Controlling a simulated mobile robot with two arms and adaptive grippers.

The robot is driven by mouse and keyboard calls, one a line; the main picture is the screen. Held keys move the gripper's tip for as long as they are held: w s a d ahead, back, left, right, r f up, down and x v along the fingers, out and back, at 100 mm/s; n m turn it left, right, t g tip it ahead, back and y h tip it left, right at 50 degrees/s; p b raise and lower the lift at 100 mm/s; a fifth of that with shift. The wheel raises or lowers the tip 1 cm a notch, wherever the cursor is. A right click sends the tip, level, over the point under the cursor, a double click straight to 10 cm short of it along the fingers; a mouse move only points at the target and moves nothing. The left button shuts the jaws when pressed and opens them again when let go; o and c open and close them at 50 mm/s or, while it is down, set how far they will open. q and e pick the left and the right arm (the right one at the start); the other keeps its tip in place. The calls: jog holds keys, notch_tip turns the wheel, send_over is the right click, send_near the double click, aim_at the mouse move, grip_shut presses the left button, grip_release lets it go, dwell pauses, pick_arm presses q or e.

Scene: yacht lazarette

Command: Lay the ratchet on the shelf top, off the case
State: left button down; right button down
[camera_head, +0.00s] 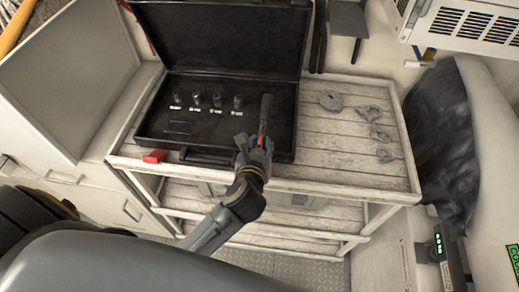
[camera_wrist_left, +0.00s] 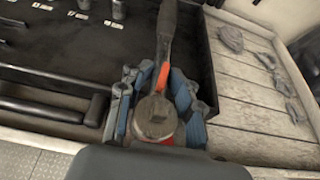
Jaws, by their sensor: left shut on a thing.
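The ratchet (camera_wrist_left: 166,45) has a dark handle, an orange-red band and a round metal head. My left gripper (camera_wrist_left: 155,100) is shut on it near its head, with blue-lined fingers on both sides. In the head view the ratchet (camera_head: 265,112) points away from my left gripper (camera_head: 255,150), over the right end of the open black case (camera_head: 215,142). I cannot tell whether it touches the case floor. My right gripper is not in view.
Several sockets (camera_head: 217,100) stand in the case. Grey shackle-like hardware (camera_head: 380,132) and a grey coil (camera_head: 330,100) lie on the right part of the shelf top. A red block (camera_head: 155,156) sits at the front left edge. The front right planks are clear.

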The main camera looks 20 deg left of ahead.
pick_arm(q)
jog(key=shift+f, duration=0.1)
jog(key=shift+f, duration=0.55)
jog(key=c, duration=0.9)
grip_release()
